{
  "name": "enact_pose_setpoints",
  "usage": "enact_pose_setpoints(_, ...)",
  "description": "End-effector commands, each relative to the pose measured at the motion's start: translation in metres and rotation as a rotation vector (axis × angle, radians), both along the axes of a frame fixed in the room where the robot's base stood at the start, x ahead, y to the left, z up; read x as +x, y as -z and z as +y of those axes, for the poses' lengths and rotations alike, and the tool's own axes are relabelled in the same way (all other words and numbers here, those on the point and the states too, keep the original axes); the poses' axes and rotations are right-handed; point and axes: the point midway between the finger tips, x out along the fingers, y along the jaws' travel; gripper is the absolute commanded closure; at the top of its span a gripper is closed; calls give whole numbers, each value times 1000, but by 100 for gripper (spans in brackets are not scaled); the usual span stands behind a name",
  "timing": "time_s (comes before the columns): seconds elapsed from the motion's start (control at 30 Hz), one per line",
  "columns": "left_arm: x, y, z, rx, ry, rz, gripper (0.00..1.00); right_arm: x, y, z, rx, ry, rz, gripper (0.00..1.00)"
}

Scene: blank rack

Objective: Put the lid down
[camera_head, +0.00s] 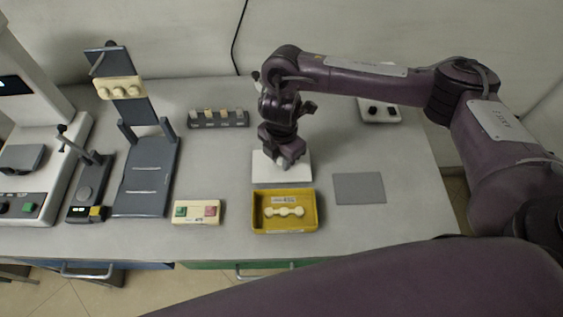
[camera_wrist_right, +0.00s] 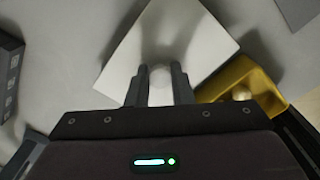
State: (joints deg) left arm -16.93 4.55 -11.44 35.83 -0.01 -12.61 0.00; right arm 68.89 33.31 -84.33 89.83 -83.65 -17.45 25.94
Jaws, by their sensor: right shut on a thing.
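The lid (camera_head: 267,174) is a flat white square plate behind the yellow tray in the head view. In the right wrist view the lid (camera_wrist_right: 199,37) lies under my fingers, with a pale round knob between them. My right gripper (camera_head: 289,163) is over the lid, and its fingers (camera_wrist_right: 160,86) are shut on the knob. Whether the lid touches the table or hangs just above it, I cannot tell. The yellow tray (camera_head: 258,225) is open on top and holds a cream, lobed part (camera_head: 284,211). My left gripper is not in view.
A flat grey mat (camera_head: 359,188) lies right of the tray. A dark rack (camera_head: 218,123) with small blocks stands behind. A dark stand (camera_head: 147,180) and a white machine (camera_head: 30,170) fill the left.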

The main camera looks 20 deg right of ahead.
Motion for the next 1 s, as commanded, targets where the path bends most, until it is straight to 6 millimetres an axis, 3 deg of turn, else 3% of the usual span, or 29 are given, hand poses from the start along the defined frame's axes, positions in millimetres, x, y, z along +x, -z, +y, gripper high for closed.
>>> enact_pose_setpoints(0.1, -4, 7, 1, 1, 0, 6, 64, -1, 16, 0, 1, 1, 2, 100)
enact_pose_setpoints(0.53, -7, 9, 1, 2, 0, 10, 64, 0, 21, 0, 0, 1, 1, 100)
enact_pose_setpoints(0.57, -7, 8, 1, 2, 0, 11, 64, 0, 20, 0, -1, 1, 0, 76)
enact_pose_setpoints(0.7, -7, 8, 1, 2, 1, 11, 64, 0, 20, 0, -1, 1, 0, 58)
enact_pose_setpoints(1.0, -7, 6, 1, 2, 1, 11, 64, 0, 16, 0, -1, 0, 0, 58)
